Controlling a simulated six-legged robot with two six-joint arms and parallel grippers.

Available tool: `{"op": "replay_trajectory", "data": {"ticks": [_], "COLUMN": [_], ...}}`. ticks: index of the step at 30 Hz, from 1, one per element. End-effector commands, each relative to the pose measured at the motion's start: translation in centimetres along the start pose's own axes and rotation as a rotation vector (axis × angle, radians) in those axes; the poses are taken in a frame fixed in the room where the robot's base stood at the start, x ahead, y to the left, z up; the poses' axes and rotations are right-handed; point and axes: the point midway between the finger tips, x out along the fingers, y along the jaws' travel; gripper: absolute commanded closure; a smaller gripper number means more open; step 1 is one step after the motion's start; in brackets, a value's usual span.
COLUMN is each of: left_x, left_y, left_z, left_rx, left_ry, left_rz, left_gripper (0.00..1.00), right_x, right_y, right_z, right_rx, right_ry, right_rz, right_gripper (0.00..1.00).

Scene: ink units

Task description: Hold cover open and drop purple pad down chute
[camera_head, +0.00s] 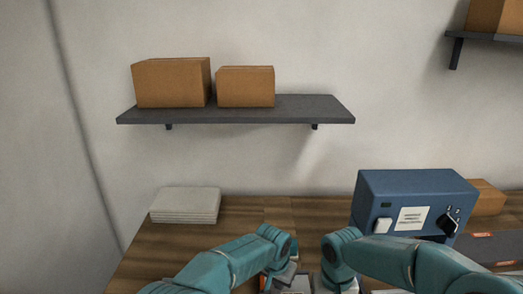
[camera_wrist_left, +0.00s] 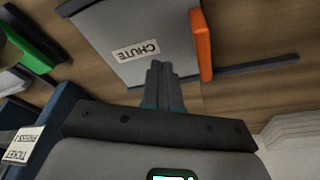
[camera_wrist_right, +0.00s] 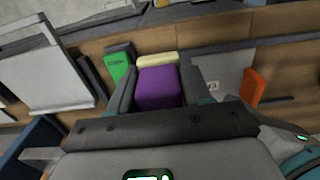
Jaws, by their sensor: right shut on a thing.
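The purple pad (camera_wrist_right: 157,88) has a cream end and sits between the fingers of my right gripper (camera_wrist_right: 158,80), which is shut on it. The grey chute cover (camera_wrist_left: 125,60) carries a CHUTE label (camera_wrist_left: 136,50) and an orange handle (camera_wrist_left: 201,45) along one side. My left gripper (camera_wrist_left: 160,68) has its fingers together with nothing seen between them, over the cover's edge beside the handle. I cannot tell whether it touches. The left gripper (camera_head: 284,272) also shows at the bottom of the head view. The orange handle (camera_wrist_right: 252,87) is right of the pad in the right wrist view.
A green block (camera_wrist_right: 118,64) is near the purple pad. A blue machine (camera_head: 400,195) stands at the right of the wooden table (camera_head: 240,212). A pale stack (camera_head: 186,205) lies at the left. A wall shelf (camera_head: 300,108) holds two cardboard boxes (camera_head: 172,83).

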Motion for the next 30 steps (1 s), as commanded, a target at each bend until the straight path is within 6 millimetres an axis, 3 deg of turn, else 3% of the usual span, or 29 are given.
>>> {"op": "replay_trajectory", "data": {"ticks": [30], "left_x": [3.5], "left_y": [0.0], "left_z": [0.9], "left_rx": [-0.001], "left_ry": [0.001], "left_rz": [0.000], "left_gripper": [1.00], "right_x": [0.0], "right_y": [0.0], "right_z": [0.0], "right_rx": [0.000], "right_ry": [0.000], "right_rz": [0.000], "right_gripper": [0.80]}}
